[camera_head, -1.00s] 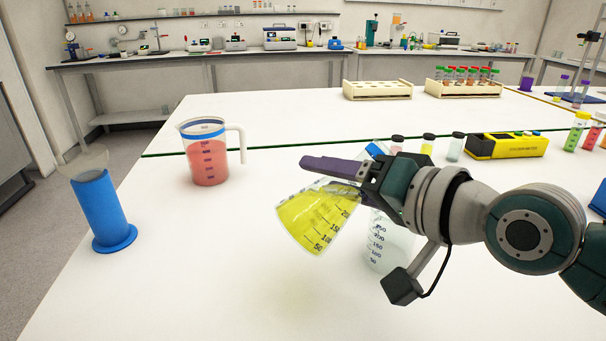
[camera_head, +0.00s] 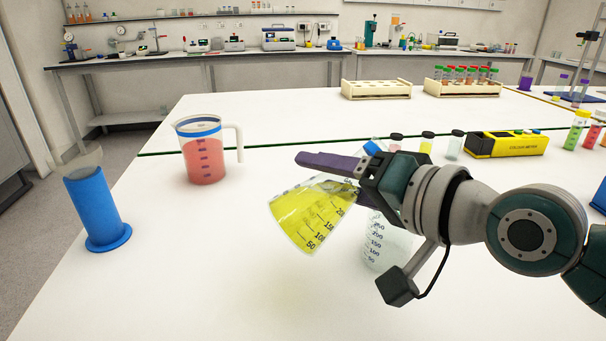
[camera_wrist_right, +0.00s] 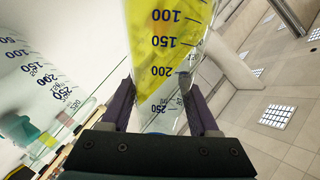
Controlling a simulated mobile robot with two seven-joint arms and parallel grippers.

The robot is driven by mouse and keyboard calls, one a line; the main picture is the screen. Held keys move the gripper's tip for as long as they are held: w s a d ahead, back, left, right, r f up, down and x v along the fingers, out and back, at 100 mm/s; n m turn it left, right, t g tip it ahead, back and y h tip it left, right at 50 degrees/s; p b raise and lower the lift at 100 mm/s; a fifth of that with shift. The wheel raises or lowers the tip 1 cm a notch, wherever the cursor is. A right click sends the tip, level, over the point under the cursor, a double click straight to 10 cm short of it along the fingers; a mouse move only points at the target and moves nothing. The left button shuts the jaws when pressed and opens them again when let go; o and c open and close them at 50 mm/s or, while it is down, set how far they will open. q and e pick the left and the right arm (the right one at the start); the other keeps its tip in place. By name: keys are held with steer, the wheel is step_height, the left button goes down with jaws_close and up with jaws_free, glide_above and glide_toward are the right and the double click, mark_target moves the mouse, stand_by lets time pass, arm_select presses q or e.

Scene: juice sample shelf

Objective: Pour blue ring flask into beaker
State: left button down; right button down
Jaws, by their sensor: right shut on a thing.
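My right gripper (camera_head: 328,166) is shut on a clear conical flask (camera_head: 312,217) with yellow liquid and black graduations. The flask is tilted, its base low and to the left, its neck up at the jaws. The wrist view shows the flask (camera_wrist_right: 172,45) between two purple fingers (camera_wrist_right: 160,108). A clear graduated beaker (camera_head: 379,245) stands upright on the table, partly hidden behind my right gripper and wrist; it looks empty. The wrist view also shows a graduated clear vessel (camera_wrist_right: 38,75) at left. My left gripper is out of view.
A jug (camera_head: 204,160) of red liquid stands left of the flask. A blue cylinder stand (camera_head: 97,208) is near the left table edge. Small vials (camera_head: 427,143) and a yellow colour meter (camera_head: 506,144) stand behind my arm. The front middle of the table is clear.

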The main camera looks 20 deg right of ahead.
arm_select(q)
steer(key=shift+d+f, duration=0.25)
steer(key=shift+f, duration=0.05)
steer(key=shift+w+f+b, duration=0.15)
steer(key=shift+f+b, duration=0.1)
steer(key=shift+b, duration=0.3)
arm_select(e)
steer(key=shift+a+r+m, duration=0.1)
steer(key=shift+m, duration=0.3)
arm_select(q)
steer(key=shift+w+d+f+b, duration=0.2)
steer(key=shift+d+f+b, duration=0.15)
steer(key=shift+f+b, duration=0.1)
arm_select(e)
steer(key=shift+r+m+y, duration=0.15)
steer(key=shift+m+y, duration=0.15)
stand_by(0.7)
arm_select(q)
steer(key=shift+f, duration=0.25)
arm_select(e)
steer(key=shift+a+t, duration=0.1)
steer(key=shift+t, duration=0.2)
arm_select(q)
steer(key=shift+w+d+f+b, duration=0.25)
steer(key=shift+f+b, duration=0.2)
steer(key=shift+b, duration=0.25)
arm_select(e)
steer(key=shift+m, duration=0.4)
